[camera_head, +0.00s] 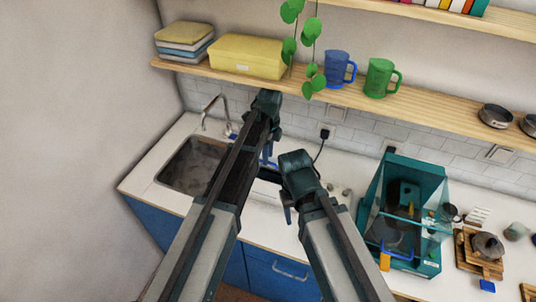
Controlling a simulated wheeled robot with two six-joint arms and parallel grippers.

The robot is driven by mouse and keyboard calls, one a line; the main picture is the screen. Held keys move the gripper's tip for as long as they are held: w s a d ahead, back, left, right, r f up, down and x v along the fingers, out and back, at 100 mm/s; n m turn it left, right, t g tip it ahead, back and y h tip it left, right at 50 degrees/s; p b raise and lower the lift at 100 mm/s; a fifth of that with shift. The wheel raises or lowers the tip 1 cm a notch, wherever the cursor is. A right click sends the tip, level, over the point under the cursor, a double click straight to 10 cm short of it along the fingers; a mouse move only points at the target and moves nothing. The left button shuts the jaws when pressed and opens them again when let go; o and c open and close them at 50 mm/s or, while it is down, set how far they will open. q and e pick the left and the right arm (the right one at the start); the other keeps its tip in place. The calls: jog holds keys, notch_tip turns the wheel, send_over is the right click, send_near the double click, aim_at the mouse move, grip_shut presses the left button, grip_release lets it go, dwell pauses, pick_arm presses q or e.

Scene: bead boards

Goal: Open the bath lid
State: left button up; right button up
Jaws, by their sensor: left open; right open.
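A pale box-like unit with a dark edge (266,188), perhaps the bath, shows in part on the counter between my two arms. My arms hide most of it, so I cannot tell how its lid stands. My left gripper (268,148) is open, over the counter to the right of the sink; its fingers are mostly hidden by its own arm. My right gripper (288,203) is open, lower and to the right, close in front of or above the unit. I cannot tell whether either gripper touches it.
A sink (186,165) with a tap (212,104) lies left. A teal glass-sided cabinet (426,208) stands right. A wooden shelf (440,116) above carries a yellow box (247,56), a blue mug (336,69) and a green mug (378,78). A black cord (320,149) hangs from a socket.

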pick_arm(q)
jog(key=shift+r, duration=0.1)
notch_tip(320, 180, up, 7)
jog(key=p, duration=0.7)
jog(key=shift+w+r+p, duration=0.2)
jog(key=shift+w+p, duration=0.05)
jog(key=shift+p, duration=0.05)
jog(key=shift+d+f, duration=0.1)
